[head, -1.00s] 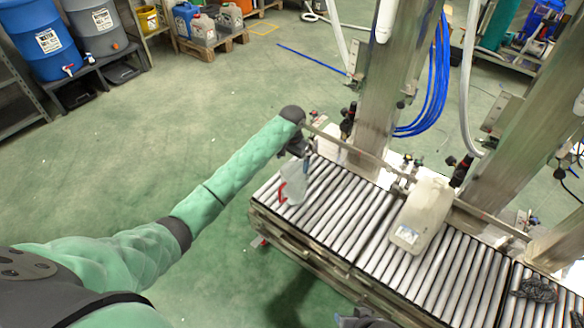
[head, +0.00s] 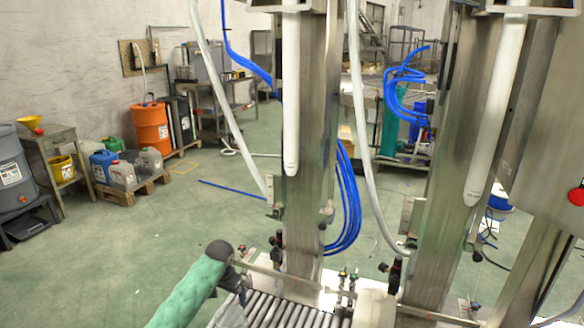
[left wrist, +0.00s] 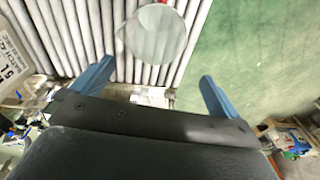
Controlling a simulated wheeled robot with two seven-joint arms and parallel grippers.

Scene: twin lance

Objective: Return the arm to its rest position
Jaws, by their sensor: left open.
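My left arm (head: 190,294) comes in from the bottom of the head view, its wrist by the near left end of the roller conveyor (head: 285,312). In the left wrist view, my left gripper (left wrist: 158,86) has its two blue fingers wide apart. A translucent pale vessel with a round rim (left wrist: 152,36) is over the rollers just beyond the fingertips; I cannot tell if it touches them. In the head view this vessel (head: 230,314) shows only partly below my wrist. My right gripper is out of view.
A whitish canister (head: 374,309) stands on the conveyor, to the right of my wrist. Steel posts (head: 305,150) with hoses rise behind the rollers. Jerrycans on a pallet (head: 130,190) and an orange drum (head: 150,130) stand far left.

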